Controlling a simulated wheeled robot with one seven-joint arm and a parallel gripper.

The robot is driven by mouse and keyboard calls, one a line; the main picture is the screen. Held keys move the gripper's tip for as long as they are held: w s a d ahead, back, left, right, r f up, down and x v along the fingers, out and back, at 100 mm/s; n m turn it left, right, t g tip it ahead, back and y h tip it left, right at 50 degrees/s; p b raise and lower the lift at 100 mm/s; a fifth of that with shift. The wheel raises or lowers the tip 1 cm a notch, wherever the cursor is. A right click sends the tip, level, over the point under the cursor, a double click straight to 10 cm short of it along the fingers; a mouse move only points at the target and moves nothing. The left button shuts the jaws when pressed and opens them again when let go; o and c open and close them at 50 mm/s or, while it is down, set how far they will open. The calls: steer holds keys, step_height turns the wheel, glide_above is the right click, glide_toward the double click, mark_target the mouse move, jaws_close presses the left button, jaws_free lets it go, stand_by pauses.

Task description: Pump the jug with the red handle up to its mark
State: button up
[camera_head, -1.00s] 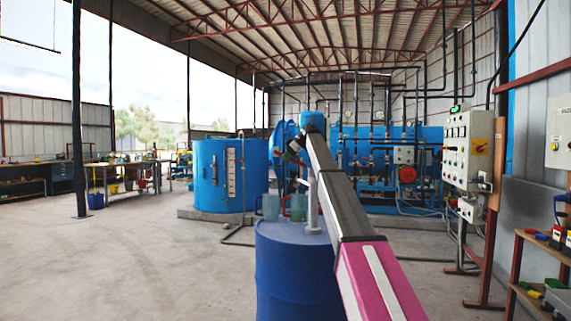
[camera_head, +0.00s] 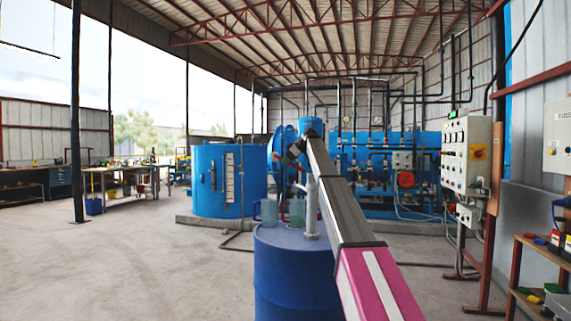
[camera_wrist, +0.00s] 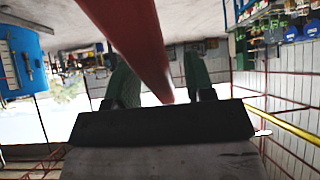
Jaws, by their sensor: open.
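A blue drum (camera_head: 285,279) stands in front of me. Two see-through jugs stand on its top: a bluish jug (camera_head: 269,211) on the left and a greenish jug (camera_head: 297,212) beside it. A grey upright pump pipe (camera_head: 312,210) stands right of the jugs, partly behind my arm.
A blue cylindrical tank (camera_head: 208,180) stands behind the drum on a low plinth. A control cabinet (camera_head: 466,155) and a shelf (camera_head: 528,238) are at the right. Workbenches (camera_head: 125,172) are far left. The floor left of the drum is clear.

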steer(key=v, duration=1)
steer(key=shift+d+r, duration=0.3)
steer(key=a+h, duration=0.2)
steer(key=w+a+h, duration=0.1)
steer(key=shift+a+r+g, duration=0.3)
steer(key=shift+a+r, duration=0.05)
steer(key=shift+r, duration=0.05)
steer(key=shift+a+r+h, duration=0.1)
steer(key=shift+a+h, duration=0.25)
steer(key=shift+h, duration=0.45)
steer(key=s+x, duration=0.1)
steer(key=x, duration=0.9)
steer(key=shift+w+a+f, duration=0.2)
steer(key=shift+w+f, duration=0.1)
steer(key=shift+f, duration=0.1)
jaws_close()
